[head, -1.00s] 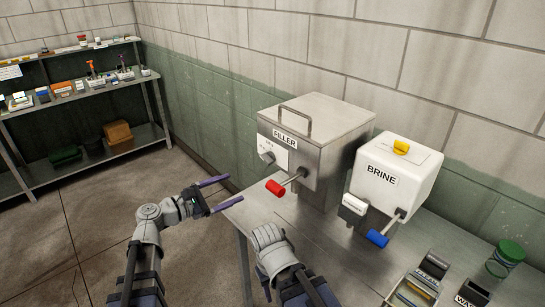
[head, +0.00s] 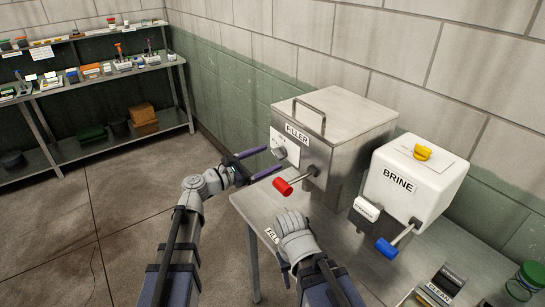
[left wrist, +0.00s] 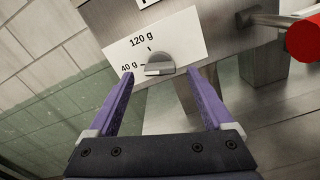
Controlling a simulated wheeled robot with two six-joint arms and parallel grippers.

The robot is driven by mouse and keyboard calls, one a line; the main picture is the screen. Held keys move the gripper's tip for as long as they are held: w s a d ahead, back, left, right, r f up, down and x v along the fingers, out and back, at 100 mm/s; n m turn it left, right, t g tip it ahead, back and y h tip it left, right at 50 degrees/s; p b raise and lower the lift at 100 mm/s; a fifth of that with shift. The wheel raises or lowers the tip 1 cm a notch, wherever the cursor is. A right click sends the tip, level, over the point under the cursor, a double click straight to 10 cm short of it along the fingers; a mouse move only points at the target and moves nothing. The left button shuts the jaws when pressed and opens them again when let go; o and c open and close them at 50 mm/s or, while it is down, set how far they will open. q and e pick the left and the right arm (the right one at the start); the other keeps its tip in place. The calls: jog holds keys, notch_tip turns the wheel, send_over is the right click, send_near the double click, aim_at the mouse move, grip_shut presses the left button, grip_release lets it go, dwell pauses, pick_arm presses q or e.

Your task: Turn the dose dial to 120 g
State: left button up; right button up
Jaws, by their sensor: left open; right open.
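The FILLER (head: 350,135) is a steel box on the table. Its dose dial (head: 279,152) is a small grey knob on a white card at the lower left of the front. In the left wrist view the dial (left wrist: 158,66) has its bar roughly level, its left end towards the 40 g mark; the 120 g mark is above it. My left gripper (head: 272,160) is open in front of the dial; in the left wrist view its purple fingers (left wrist: 162,74) point at the card, one either side of the knob. My right gripper (head: 292,225) is low before the table, its fingers not clearly visible.
A red-handled lever (head: 283,187) sticks out just right of the dial, close to my left fingers. The white BRINE box (head: 415,185) with a blue-handled lever (head: 387,248) stands to the right. Shelves (head: 105,75) stand far left; the floor between is clear.

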aim_at(278, 154)
pick_arm(q)
jog(key=shift+x, duration=1.2)
jog(key=shift+c, duration=0.2)
grip_shut()
jog(key=shift+m, duration=0.4)
jog(key=m, duration=0.4)
jog(key=shift+m, duration=0.4)
jog(key=m, duration=0.6)
jog(key=shift+m, duration=0.3)
